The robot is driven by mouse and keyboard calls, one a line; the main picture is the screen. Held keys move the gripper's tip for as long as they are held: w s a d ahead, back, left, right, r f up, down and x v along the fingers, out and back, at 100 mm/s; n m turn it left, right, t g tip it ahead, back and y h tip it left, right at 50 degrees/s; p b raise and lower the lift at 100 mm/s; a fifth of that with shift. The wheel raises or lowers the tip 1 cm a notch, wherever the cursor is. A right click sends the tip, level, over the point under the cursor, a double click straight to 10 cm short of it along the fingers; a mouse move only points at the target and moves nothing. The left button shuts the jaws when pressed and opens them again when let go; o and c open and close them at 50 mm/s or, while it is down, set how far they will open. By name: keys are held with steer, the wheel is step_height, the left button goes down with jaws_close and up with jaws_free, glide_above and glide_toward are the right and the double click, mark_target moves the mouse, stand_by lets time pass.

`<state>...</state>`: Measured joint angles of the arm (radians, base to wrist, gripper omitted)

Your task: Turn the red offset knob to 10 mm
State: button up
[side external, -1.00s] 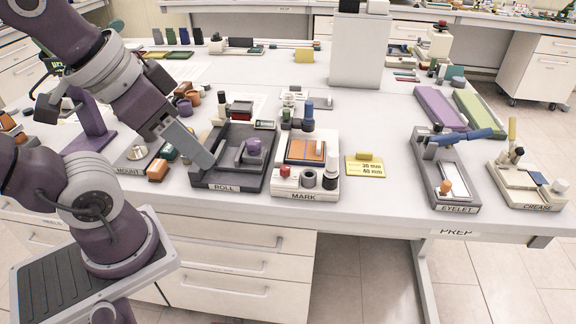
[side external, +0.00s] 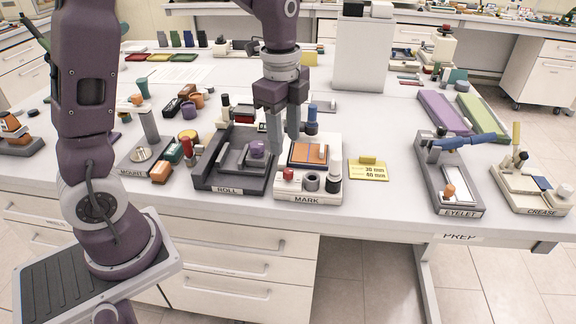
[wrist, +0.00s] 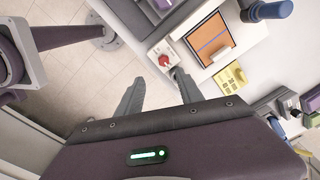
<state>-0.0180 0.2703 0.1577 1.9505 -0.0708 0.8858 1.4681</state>
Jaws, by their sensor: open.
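The red knob (side external: 288,174) is at the front left corner of the pale station labelled MARK (side external: 308,199). The red knob also shows in the wrist view (wrist: 164,60), just beyond my fingertips. Its setting is too small to read. My gripper (side external: 284,147) points down above the left part of the MARK station, behind the knob in the side view. In the wrist view, my gripper (wrist: 158,75) has its two fingers apart with nothing between them. It appears apart from the knob.
An orange plate (side external: 308,153) lies on the MARK station, with a grey ring and dark post to the knob's right. The dark ROLL station (side external: 228,188) stands close at left. A yellow card (side external: 368,171) lies at right.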

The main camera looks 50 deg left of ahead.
mark_target(288, 170)
steer(key=f, duration=0.1)
steer(key=f+m, duration=0.1)
steer(key=w+f, duration=0.1)
steer(key=shift+w+a, duration=0.1)
steer(key=shift+a, duration=0.25)
step_height(288, 170, down, 6)
steer(key=shift+f, duration=0.1)
steer(key=shift+c, duration=0.4)
jaws_close()
